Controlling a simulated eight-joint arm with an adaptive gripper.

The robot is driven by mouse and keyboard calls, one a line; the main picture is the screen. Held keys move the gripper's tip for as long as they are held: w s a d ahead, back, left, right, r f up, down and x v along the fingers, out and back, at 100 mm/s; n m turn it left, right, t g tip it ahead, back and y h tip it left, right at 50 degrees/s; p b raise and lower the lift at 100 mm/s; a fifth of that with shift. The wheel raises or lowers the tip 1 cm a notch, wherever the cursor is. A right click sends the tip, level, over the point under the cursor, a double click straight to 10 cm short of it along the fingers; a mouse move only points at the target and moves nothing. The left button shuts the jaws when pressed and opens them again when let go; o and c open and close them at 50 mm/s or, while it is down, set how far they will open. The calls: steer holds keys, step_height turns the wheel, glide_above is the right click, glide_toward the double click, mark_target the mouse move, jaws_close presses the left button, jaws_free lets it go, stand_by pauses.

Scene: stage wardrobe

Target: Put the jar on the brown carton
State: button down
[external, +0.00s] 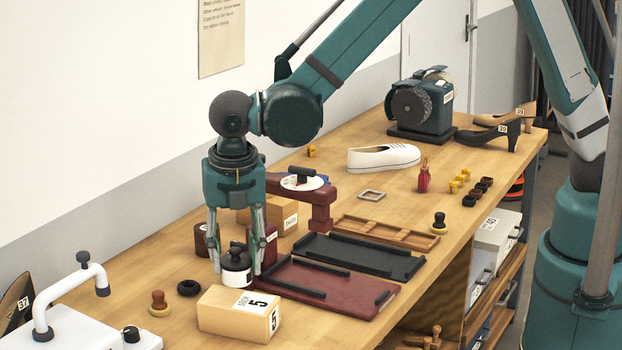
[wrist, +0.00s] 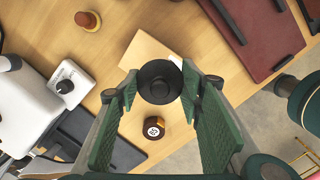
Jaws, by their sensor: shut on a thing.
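The jar (external: 236,269), dark with a black knobbed lid and a pale band, is upright between the fingers of my gripper (external: 237,272). My gripper is shut on it from above. In the wrist view the jar's round dark top (wrist: 159,82) shows between the green finger pads. The brown carton (external: 222,311), marked with a 5, stands near the front of the workbench. The jar appears at the carton's rear top edge in the external view. In the wrist view it overlaps the carton's top (wrist: 146,51). I cannot tell whether they touch.
A second carton (external: 284,218) stands behind the gripper beside a maroon press (external: 322,212). A maroon tray (external: 340,297) lies right of the front carton. A wooden-knobbed brush (external: 159,304) and black ring (external: 189,288) lie left. A white machine (external: 75,330) stands front left.

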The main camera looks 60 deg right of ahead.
mark_target(236, 263)
steer(key=shift+f, duration=2.05)
steer(key=shift+f, duration=0.15)
steer(key=c, duration=1.6)
jaws_free()
steer(key=shift+r, duration=0.2)
steer(key=shift+s+a+r, duration=0.15)
steer(key=shift+r, duration=1.85)
steer(key=shift+s+a+r, duration=0.2)
steer(key=shift+r, duration=1.75)
steer(key=shift+s+a+r, duration=0.15)
steer(key=shift+r, duration=1.85)
